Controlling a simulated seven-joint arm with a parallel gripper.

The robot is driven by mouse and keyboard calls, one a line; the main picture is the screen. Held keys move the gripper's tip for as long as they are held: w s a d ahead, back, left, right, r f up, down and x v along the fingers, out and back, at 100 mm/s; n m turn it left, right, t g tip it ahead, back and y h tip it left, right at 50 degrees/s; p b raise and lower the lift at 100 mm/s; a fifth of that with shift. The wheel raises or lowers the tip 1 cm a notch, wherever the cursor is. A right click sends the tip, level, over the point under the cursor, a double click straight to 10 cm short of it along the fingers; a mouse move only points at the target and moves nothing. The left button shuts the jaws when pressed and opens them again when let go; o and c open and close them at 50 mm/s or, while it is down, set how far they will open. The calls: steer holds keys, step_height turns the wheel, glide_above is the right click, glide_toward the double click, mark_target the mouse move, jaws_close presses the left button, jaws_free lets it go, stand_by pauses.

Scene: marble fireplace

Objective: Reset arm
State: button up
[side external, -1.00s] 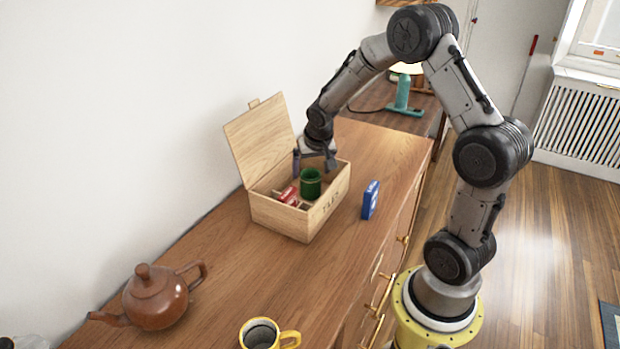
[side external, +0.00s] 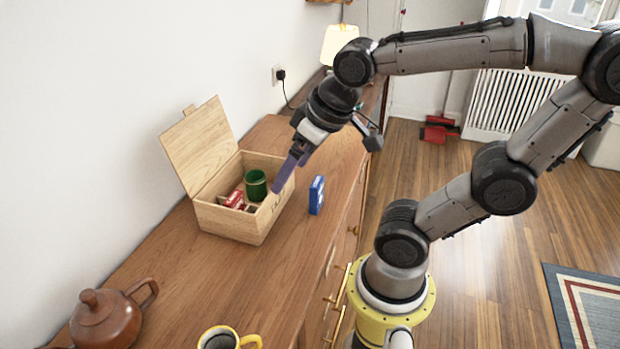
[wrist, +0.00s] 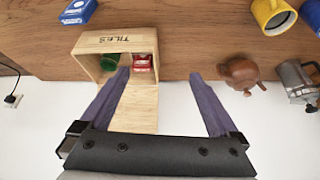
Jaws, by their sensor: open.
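My gripper (side external: 290,165) is open and empty, raised above the counter near the right wall of the wooden box. In the wrist view its two purple fingers (wrist: 160,85) are spread wide apart with nothing between them in their grasp. The open wooden box (side external: 228,222) has its lid tilted back toward the wall. A green cup (side external: 256,185) and a red-and-white packet (side external: 234,199) sit inside it. The box also shows in the wrist view (wrist: 92,42), with lettering on its front.
A blue box (side external: 317,195) stands on the wooden counter (side external: 185,285) right of the wooden box. A brown teapot (side external: 104,318) and a yellow mug (side external: 222,338) are at the front. A lamp (side external: 338,42) stands at the back. A metal pot (wrist: 296,82) shows in the wrist view.

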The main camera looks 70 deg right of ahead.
steer(key=shift+n+y, duration=0.4)
steer(key=shift+n, duration=0.4)
steer(key=s, duration=0.1)
steer(key=s+a, duration=0.2)
steer(key=s, duration=0.1)
steer(key=shift+f, duration=0.25)
